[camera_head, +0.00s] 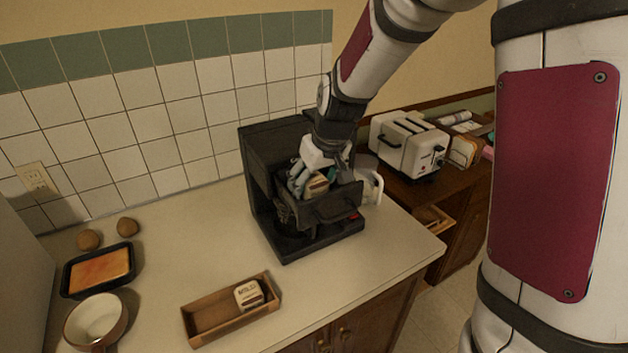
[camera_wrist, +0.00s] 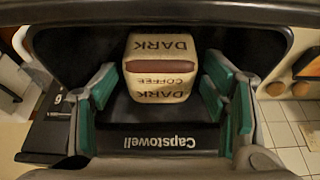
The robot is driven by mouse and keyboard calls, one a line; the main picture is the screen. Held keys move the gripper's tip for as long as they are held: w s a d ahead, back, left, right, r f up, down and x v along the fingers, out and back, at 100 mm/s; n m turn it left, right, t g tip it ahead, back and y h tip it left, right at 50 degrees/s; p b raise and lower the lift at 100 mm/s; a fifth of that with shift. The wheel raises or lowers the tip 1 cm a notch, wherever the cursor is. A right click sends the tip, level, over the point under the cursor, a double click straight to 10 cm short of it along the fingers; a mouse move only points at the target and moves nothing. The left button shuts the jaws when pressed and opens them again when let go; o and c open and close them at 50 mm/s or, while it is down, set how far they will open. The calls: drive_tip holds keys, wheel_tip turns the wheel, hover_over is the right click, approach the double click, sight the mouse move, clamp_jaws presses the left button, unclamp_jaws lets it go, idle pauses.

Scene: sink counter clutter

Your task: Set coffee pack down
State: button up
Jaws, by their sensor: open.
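The coffee pack (camera_wrist: 160,72) is a cream block with a brown band and the words DARK COFFEE. In the wrist view it rests in the dark compartment of the coffee machine (camera_wrist: 165,115), between my gripper's open green-padded fingers (camera_wrist: 165,98), with gaps on both sides. In the head view my gripper (camera_head: 312,185) is at the open front of the black coffee machine (camera_head: 262,150), and the pack (camera_head: 317,184) shows partly behind the fingers. A second cream pack marked MILD (camera_head: 248,294) lies in the wooden tray (camera_head: 205,338).
A white jug (camera_head: 369,187) stands right of the machine. A toaster (camera_head: 410,145) is beyond it.

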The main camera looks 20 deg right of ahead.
drive_tip(key=a+b+v, duration=0.1)
drive_tip(key=v, duration=1)
drive_tip(key=s+r+m, duration=0.1)
drive_tip(key=s, duration=1)
drive_tip(key=s+r+m+t, duration=0.1)
drive_tip(key=s+r, duration=0.1)
drive_tip(key=s, duration=0.9)
drive_tip(key=shift+r+h, duration=0.3)
drive_tip(key=shift+h, duration=0.1)
drive_tip(key=shift+d, duration=0.15)
drive_tip(key=shift+w+f+b, duration=0.25)
drive_tip(key=shift+b, duration=0.05)
